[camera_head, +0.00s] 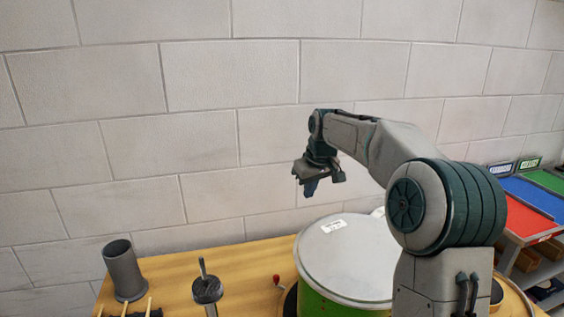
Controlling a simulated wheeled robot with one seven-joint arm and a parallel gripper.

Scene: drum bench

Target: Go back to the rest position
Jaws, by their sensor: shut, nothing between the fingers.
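My arm reaches over the bench from the right. My gripper (310,187) hangs in the air, pointing down, above the back left part of the drum (348,262). Its fingers are close together and hold nothing. The drum has a pale grey lid with a small white label (333,226) and a green side. My arm hides the drum's right part.
The wooden bench (232,262) runs along a block wall. A dark grey cup (123,270) stands at the left, with a black-topped stand (207,289) nearer the middle. A small red knob (276,280) is beside the drum. Coloured trays (530,212) stand at the right.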

